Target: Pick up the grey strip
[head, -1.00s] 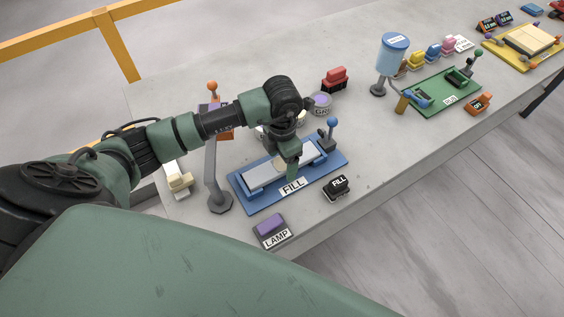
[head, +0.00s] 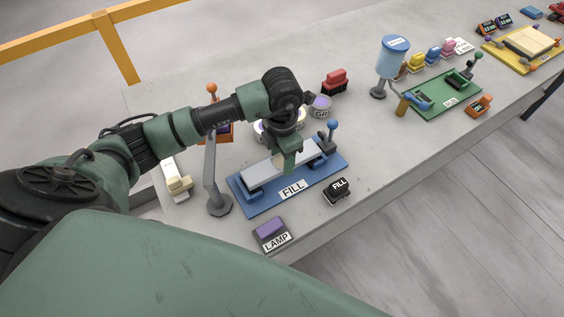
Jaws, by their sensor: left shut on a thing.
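The grey strip (head: 261,173) is a long, pale flat piece above the blue fixture (head: 242,204) labelled FILL. My left gripper (head: 285,166) comes down over the middle of the strip and is shut on it. The strip appears slightly raised from the fixture, but the gap beneath it is hard to see. The fingers hide part of the strip's middle. My right gripper is not in view.
A lamp post (head: 214,180) stands left of the fixture. A blue-knobbed lever (head: 332,126) is at the fixture's right end.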

